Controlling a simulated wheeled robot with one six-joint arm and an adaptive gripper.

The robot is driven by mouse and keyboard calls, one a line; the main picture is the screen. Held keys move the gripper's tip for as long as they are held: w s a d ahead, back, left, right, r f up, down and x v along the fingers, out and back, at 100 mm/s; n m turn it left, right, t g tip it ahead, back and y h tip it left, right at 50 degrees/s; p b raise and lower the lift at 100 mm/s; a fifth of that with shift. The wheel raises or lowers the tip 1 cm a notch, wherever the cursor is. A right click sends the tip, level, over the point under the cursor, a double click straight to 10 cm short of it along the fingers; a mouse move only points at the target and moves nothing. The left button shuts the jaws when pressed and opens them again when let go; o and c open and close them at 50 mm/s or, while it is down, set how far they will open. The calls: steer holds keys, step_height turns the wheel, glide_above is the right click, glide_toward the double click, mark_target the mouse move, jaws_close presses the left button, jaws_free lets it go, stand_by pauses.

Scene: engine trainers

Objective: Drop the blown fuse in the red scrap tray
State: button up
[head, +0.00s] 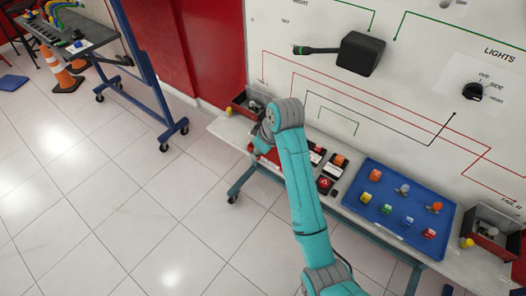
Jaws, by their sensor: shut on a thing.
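My gripper (261,137) is at the left end of the narrow bench, partly hidden by my teal wrist. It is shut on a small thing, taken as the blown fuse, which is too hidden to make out. The red scrap tray (268,154) lies flat on the bench just below and beside my gripper, partly covered by my arm. I cannot tell the height of my gripper above it.
A blue tray (352,203) with several coloured fuses lies to the right. Bins with bulbs stand at the bench's left (238,107) and right (514,247). A white wiring panel (300,50) rises behind.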

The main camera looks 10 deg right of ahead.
steer(key=shift+s+a+r, duration=0.1)
steer(key=shift+a+r, duration=0.1)
steer(key=shift+r, duration=2.8)
